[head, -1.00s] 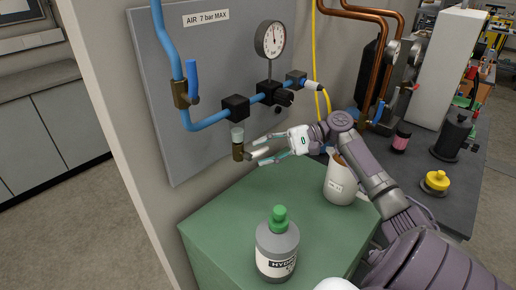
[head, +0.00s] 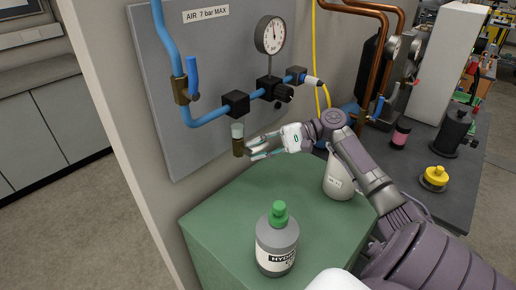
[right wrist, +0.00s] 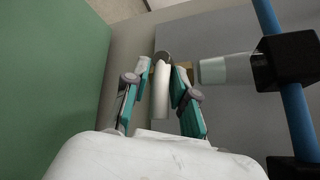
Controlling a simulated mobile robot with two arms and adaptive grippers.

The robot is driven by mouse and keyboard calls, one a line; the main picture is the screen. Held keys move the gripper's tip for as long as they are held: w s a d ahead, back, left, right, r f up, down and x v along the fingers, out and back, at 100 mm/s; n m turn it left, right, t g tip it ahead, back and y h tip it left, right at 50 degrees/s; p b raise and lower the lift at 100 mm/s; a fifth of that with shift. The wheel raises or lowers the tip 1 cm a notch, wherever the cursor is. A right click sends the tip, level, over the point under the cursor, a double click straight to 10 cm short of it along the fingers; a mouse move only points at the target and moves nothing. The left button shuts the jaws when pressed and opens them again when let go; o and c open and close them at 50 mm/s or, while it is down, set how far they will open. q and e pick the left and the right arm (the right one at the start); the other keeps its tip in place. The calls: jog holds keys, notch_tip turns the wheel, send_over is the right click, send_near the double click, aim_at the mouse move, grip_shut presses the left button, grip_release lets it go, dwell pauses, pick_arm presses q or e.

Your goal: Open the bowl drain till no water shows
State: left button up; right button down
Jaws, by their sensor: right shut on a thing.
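The bowl (head: 237,130) is a small pale, translucent cup under the blue air line, with a brass lower part (head: 238,147). In the right wrist view the bowl (right wrist: 225,70) lies sideways to the right of the brass. A pale rod-like drain handle (right wrist: 162,95) with a dark round end lies between my fingers. My right gripper (head: 253,149) is at the brass part and shut on the drain handle; it also shows in the right wrist view (right wrist: 161,72). I cannot tell the water level in the bowl. My left gripper is not in view.
A green-topped bench (head: 232,205) lies below the gripper. It bears a grey bottle with a green cap (head: 276,245) and a white jug (head: 338,180) under my right arm. The grey panel (head: 140,90) carries a gauge (head: 270,36) and a blue valve lever (head: 193,75).

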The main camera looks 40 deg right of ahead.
aim_at(250, 151)
jog(key=shift+r+h+p, duration=0.25)
jog(key=shift+h+p, duration=0.05)
jog(key=shift+p, duration=0.15)
jog(key=n+h+p, duration=0.1)
jog(key=h+p, duration=0.1)
jog(key=p, duration=0.2)
jog(key=r+n+h+p, duration=0.1)
jog(key=h+p, duration=0.2)
jog(key=p, duration=0.2)
jog(key=a+r+n+g+h+p, duration=0.1)
jog(key=h+p, duration=0.1)
jog(key=p, duration=0.2)
jog(key=shift+r+n+h, duration=0.15)
jog(key=shift+n+h, duration=0.25)
jog(key=shift+a+h+p, duration=0.1)
jog(key=shift+h+p, duration=0.2)
jog(key=shift+p, duration=0.25)
jog(key=shift+a+n+h, duration=0.2)
jog(key=shift+n+h, duration=0.2)
jog(key=shift+h, duration=0.5)
jog(key=h, duration=0.2)
jog(key=a+n+h, duration=0.1)
jog(key=h, duration=0.1)
jog(key=shift+s+n+h, duration=0.15)
jog(key=shift+n+h, duration=0.15)
jog(key=shift+a, duration=0.1)
jog(key=c, duration=1.1)
grip_release()
